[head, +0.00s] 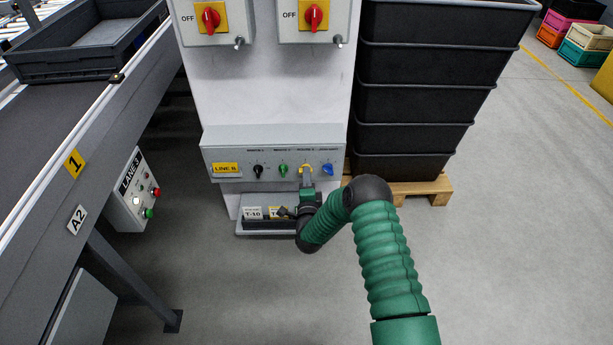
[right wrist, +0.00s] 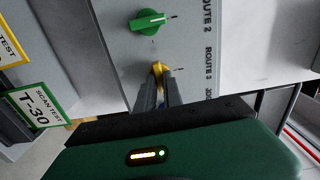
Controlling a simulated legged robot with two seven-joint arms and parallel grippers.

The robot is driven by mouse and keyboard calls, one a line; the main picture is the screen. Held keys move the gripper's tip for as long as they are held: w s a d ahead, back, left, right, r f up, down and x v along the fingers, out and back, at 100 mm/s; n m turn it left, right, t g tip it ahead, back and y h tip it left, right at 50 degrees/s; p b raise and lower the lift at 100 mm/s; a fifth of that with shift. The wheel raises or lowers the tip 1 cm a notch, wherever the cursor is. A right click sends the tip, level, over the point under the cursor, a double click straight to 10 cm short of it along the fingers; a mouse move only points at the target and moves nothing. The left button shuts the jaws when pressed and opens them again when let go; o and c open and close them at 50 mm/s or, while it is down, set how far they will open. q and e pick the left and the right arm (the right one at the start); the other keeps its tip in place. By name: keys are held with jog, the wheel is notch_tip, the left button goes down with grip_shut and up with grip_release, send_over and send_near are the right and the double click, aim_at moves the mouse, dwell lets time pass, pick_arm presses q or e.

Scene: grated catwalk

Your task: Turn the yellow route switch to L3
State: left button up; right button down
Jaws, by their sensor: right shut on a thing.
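The yellow route switch (head: 306,168) sits on the front of a grey control box (head: 222,152), between a green knob (head: 283,170) and a blue knob (head: 327,169). My right gripper (head: 307,182) reaches up to it from below. In the right wrist view the two fingers (right wrist: 160,84) are shut on the yellow switch (right wrist: 158,67), beside the "ROUTE 3" label. Its lower part is hidden between the fingers. The position marks around it are too small to read. My left gripper is not in view.
A black knob (head: 258,171) and a yellow "LINE B" plate (head: 226,169) are on the same box. Two red switches marked OFF sit above. Black crates (head: 420,105) stand on a pallet at right; a conveyor (head: 95,120) runs at left. The floor in front is clear.

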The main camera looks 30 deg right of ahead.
jog(key=shift+s+d+f+m, duration=0.1)
jog(key=shift+s+f+m, duration=0.1)
jog(key=shift+f+m, duration=0.2)
jog(key=c, duration=1.5)
grip_release()
jog(key=shift+r, duration=0.2)
jog(key=shift+w, duration=0.1)
jog(key=p+v, duration=0.6)
jog(key=v, duration=1.1)
jog(key=shift+d, duration=0.15)
